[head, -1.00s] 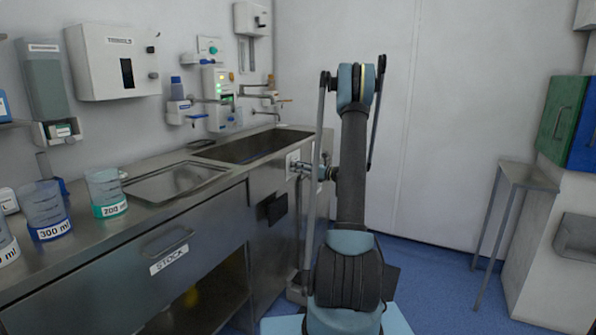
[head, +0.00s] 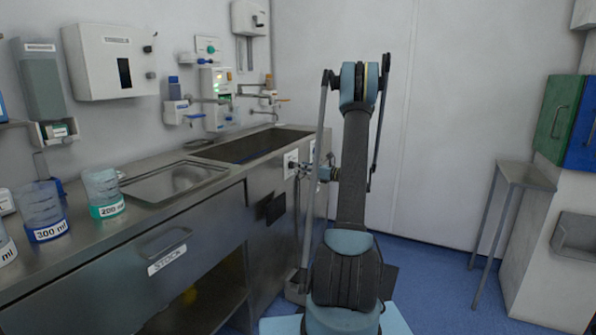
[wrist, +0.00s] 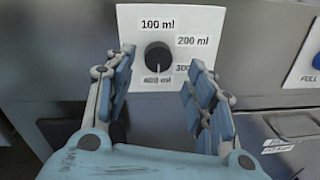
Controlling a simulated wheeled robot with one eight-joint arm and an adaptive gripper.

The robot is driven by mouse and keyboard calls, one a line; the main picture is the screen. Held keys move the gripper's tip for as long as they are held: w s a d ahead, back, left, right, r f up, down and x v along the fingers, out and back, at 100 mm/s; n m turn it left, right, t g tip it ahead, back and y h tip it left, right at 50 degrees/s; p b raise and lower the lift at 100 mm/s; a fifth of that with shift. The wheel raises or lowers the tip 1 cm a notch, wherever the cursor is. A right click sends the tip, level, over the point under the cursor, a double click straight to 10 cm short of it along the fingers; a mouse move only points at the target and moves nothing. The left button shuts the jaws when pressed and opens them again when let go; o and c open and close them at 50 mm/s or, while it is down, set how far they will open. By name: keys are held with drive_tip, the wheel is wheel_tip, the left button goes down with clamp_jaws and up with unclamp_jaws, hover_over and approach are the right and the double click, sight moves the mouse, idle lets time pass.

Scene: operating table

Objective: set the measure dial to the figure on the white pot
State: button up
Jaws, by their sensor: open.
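The measure dial (wrist: 158,57) is a round black knob on a white plate marked 100, 200, 300 and 400 ml. Its light mark seems to point down at 400 ml. The plate (head: 290,163) also shows on the counter front in the head view. My gripper (wrist: 165,80) is open and empty, one finger on each side of the dial in the picture and a little short of it. In the head view my gripper (head: 303,169) is beside the plate. A pot (head: 5,252) is cut off at the left edge; its figure and colour cannot be told.
A blue-based pot (head: 46,215) reads 300 ml and a green-based pot (head: 103,192) reads 200 ml, both on the steel counter (head: 150,203). A drawer (head: 165,247) labelled STOCK is below. A side table (head: 525,175) stands at right.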

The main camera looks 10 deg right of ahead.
drive_tip(key=v, duration=0.8)
drive_tip(key=shift+s+d, duration=0.2)
drive_tip(key=shift+d, duration=0.2)
drive_tip(key=shift+a, duration=0.1)
drive_tip(key=s+a+r+n+g+h, duration=0.35)
drive_tip(key=s+a+n, duration=0.35)
drive_tip(key=s+a, duration=0.25)
drive_tip(key=s+a+n+g+h, duration=0.2)
drive_tip(key=s+a+n+g, duration=0.35)
drive_tip(key=s, duration=0.75)
drive_tip(key=s+d+f+n+h, duration=0.1)
drive_tip(key=s+f+n+h, duration=0.1)
drive_tip(key=s+n, duration=0.3)
drive_tip(key=s+d+f+n+h, duration=0.2)
drive_tip(key=s+f+n+h, duration=0.1)
drive_tip(key=s, duration=0.9)
drive_tip(key=s+d+f+n+h, duration=0.2)
drive_tip(key=s+f+n+h, duration=0.1)
drive_tip(key=s+n, duration=0.5)
drive_tip(key=shift+s+f, duration=0.55)
drive_tip(key=shift+s, duration=0.2)
